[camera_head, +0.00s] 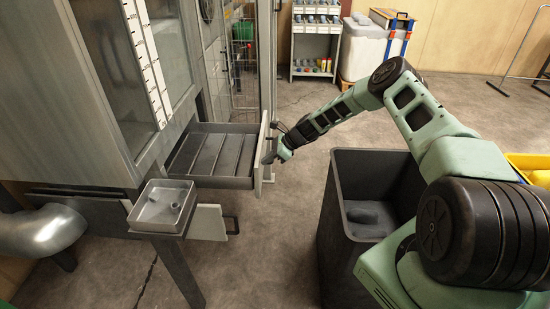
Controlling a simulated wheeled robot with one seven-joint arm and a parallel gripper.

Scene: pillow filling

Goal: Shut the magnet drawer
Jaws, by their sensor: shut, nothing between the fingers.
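The magnet drawer (213,154) is a grey tray with long dividing bars, pulled out of the big grey machine at the left. Its light front panel (262,150) faces right, toward my arm. My gripper (270,156) is shut and empty at the outer side of that panel, close to its handle. I cannot tell whether the fingers touch the panel or the handle. My green and black arm reaches in from the right.
A small metal tray (140,217) stands on a ledge in front of the drawer. A dark open bin (334,215) stands below my arm. A shelf rack (295,50) and a white container (360,50) are at the back. The floor between drawer and bin is clear.

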